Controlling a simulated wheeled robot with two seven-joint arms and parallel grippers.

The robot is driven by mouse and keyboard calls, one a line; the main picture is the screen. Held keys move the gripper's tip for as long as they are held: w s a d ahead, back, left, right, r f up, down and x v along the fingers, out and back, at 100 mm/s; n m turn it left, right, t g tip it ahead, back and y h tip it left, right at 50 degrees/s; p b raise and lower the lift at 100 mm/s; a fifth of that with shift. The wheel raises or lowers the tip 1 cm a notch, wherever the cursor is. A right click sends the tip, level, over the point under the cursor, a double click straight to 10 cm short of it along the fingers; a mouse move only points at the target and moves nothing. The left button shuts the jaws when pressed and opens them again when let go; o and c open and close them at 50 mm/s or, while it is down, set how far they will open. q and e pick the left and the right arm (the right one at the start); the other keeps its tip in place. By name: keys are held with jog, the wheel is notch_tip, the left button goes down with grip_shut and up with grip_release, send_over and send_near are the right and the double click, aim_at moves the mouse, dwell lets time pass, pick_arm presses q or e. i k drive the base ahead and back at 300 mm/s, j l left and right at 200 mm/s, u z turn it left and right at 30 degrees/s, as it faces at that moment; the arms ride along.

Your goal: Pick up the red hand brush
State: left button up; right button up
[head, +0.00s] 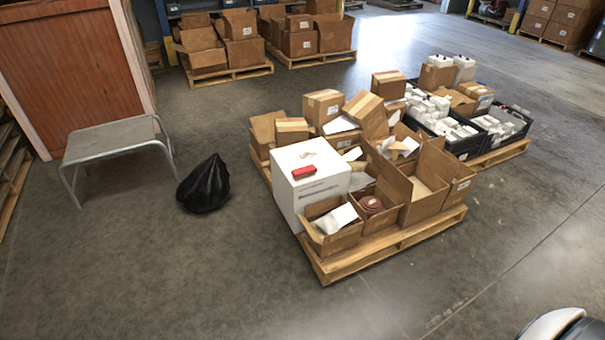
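A small red object (304,171), which looks like the red hand brush, lies on top of a tall white box (322,192). The white box stands at the front left corner of a wooden pallet (385,247) loaded with cartons. The brush is too small to make out its bristles or handle. Nothing covers it from this view. Neither of my grippers shows in the head view.
Open cartons (338,236) with papers crowd the pallet beside the white box. A black bag (204,185) and a grey metal step stool (112,145) stand on the floor to the left. The concrete floor (180,280) in front is clear.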

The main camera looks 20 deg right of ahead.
aim_at(304, 171)
jog(key=i+z, duration=0.1)
jog(key=z, duration=0.4)
jog(key=i+j+z, duration=0.35)
jog(key=i, duration=0.2)
jog(key=i+j+z, duration=0.35)
jog(key=i, duration=0.15)
